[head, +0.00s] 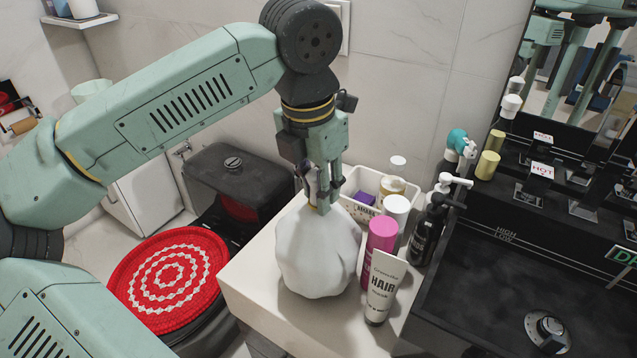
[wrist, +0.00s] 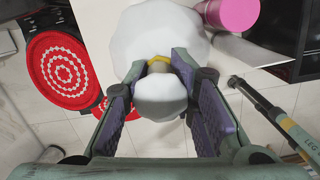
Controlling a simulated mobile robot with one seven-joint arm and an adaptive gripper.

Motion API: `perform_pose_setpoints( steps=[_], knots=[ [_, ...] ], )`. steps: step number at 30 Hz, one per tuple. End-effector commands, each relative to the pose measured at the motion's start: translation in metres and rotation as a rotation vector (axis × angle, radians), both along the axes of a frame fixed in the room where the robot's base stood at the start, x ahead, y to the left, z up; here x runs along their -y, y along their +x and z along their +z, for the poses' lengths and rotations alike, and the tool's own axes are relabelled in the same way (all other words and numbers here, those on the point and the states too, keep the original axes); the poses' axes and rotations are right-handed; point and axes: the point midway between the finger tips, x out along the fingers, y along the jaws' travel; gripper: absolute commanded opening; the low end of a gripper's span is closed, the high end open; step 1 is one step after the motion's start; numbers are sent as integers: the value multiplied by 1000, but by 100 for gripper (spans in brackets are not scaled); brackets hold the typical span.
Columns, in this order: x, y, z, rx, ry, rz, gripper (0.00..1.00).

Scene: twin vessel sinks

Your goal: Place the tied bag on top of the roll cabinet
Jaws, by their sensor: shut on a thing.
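The tied bag (head: 318,248) is white and rounded, with its neck upward. In the wrist view the bag (wrist: 150,28) shows a yellow tie, with a white tuft above it between the fingers. My gripper (head: 322,203) points down and is shut on the bag's neck; its two fingers flank the neck in the wrist view (wrist: 160,90). The bag is over the white top of a cabinet (head: 252,285), which appears to be the roll cabinet. I cannot tell whether the bag's underside touches that top.
On the same top, a white hair tube (head: 384,288), a pink-capped bottle (head: 379,245) and a white bin (head: 362,207) stand close to the bag's right. A dark sink counter (head: 480,290) lies further right. A toilet with a red cover (head: 170,280) is at left.

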Motion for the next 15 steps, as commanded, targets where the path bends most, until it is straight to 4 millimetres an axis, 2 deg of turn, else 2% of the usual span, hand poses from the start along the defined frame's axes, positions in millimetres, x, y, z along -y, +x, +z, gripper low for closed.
perform_pose_setpoints(
  steps=[13, 14, 15],
  knots=[
    [0, 0, -11, 2, -1, -1, 0],
    [0, 0, -10, 2, -1, -1, 26],
    [0, 0, -10, 2, -1, -1, 28]
  ],
)
